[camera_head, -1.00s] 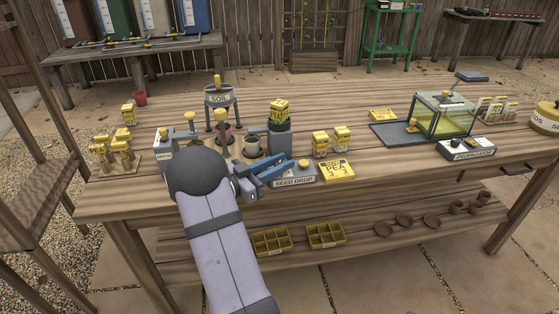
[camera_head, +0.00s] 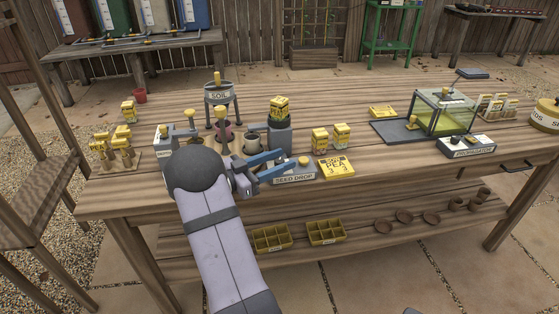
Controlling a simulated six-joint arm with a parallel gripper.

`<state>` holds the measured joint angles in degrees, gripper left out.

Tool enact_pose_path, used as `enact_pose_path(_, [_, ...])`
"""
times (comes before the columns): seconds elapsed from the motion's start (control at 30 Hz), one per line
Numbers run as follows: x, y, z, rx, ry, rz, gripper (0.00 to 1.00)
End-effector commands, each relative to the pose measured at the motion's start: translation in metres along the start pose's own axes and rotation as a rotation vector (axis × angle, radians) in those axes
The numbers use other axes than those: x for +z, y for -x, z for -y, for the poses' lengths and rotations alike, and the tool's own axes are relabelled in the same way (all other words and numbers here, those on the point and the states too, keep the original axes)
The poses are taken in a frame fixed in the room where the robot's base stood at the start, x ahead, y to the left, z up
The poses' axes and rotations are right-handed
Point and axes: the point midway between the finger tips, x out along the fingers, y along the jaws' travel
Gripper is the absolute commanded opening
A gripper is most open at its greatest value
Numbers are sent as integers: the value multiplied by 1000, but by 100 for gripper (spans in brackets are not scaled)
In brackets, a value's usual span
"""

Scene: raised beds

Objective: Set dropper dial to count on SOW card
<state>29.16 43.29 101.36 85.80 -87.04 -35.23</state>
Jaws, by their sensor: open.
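The seed dropper is a grey unit (camera_head: 294,180) labelled SEED DROP at the front middle of the bench. A yellow knob (camera_head: 304,161) shows on its top; I cannot tell whether it is the dial. A grey block (camera_head: 279,136) with a yellow seed packet (camera_head: 279,110) on top stands just behind. The yellow SOW card (camera_head: 336,167) lies to the right of the unit and reads PEA with a 3 below. My gripper (camera_head: 281,167) has blue fingers, is open and empty, and is over the unit's left part, hiding some of it. Contact is not clear.
Two yellow packets (camera_head: 331,138) stand behind the card. A soil hopper (camera_head: 219,95) and a dark cup (camera_head: 252,143) are behind my gripper. A glass propagator (camera_head: 444,113) stands at right. Bare bench lies right of the card.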

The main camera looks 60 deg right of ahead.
Motion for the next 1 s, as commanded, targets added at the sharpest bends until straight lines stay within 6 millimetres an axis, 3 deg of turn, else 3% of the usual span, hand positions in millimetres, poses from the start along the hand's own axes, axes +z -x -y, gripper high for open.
enact_pose_path(0.5, [0, 62, 1, -3, -1, -1, 41])
enact_pose_path(0.9, [-1, 70, 0, 0, -1, -1, 41])
enact_pose_path(0.97, [-1, 70, 0, -1, -1, -1, 30])
enact_pose_path(1.0, [-1, 69, 0, -2, -1, -2, 30])
